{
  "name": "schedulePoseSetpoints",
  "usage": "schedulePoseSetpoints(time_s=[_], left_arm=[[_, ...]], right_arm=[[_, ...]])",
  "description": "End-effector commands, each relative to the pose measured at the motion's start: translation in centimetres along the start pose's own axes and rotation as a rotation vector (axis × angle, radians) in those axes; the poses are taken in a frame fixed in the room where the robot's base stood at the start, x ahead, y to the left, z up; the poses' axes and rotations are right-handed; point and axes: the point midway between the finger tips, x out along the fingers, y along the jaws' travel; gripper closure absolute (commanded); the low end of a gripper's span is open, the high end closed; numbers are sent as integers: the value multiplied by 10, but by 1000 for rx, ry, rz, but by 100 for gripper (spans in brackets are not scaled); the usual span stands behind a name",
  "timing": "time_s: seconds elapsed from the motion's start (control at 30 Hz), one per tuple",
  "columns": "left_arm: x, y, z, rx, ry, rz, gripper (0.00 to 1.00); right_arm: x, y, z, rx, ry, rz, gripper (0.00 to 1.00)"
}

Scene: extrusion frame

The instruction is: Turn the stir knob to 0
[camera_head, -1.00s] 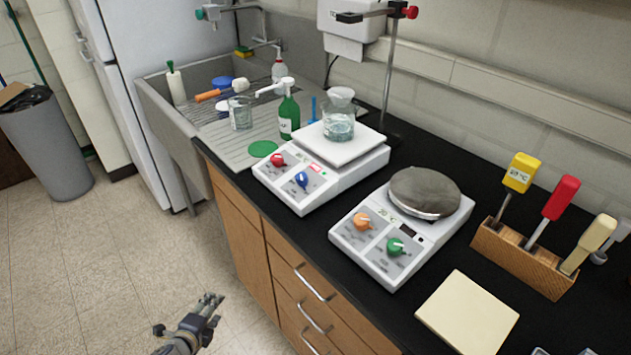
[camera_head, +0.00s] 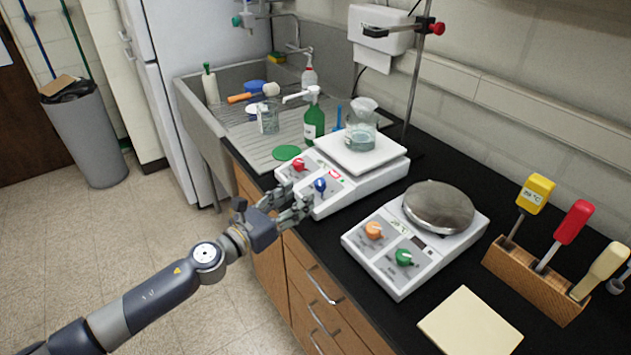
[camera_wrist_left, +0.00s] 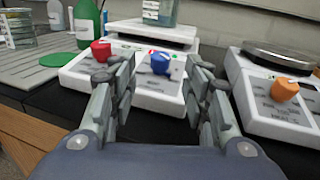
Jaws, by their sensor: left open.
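Two white hotplates stand on the black bench. The left hotplate (camera_head: 365,188) has a red knob (camera_head: 299,164) and a blue knob (camera_head: 320,185); a beaker (camera_head: 361,133) stands on its white plate. The right hotplate (camera_head: 404,281) has an orange knob (camera_head: 373,230) and a green knob (camera_head: 404,257). I cannot read which knob is stir. My left gripper (camera_head: 295,203) is open and empty at the front of the left hotplate. In the left wrist view the blue knob (camera_wrist_left: 160,63) shows between the fingers, beyond their tips, with the red knob (camera_wrist_left: 101,50) left of them. My right gripper is not seen.
A green bottle (camera_head: 314,118) and the sink (camera_head: 205,125) lie behind and left. A ring stand (camera_head: 416,80) rises behind the hotplates. A wooden thermometer block (camera_head: 535,282) and a cream pad (camera_head: 470,325) lie at the right.

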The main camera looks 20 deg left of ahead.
Motion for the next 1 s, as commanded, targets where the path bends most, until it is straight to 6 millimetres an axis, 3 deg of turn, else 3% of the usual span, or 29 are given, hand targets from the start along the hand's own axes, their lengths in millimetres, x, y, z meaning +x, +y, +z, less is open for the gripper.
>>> schedulePoseSetpoints(time_s=[0.2,0.4,0.87,1.0], left_arm=[[38,0,3,-3,-3,1,56],[62,0,1,-2,-1,1,56],[72,0,-1,-2,1,0,56],[72,0,0,-2,1,0,85]], right_arm=[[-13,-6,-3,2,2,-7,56],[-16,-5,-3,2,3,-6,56],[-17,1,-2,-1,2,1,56],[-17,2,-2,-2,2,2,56]])
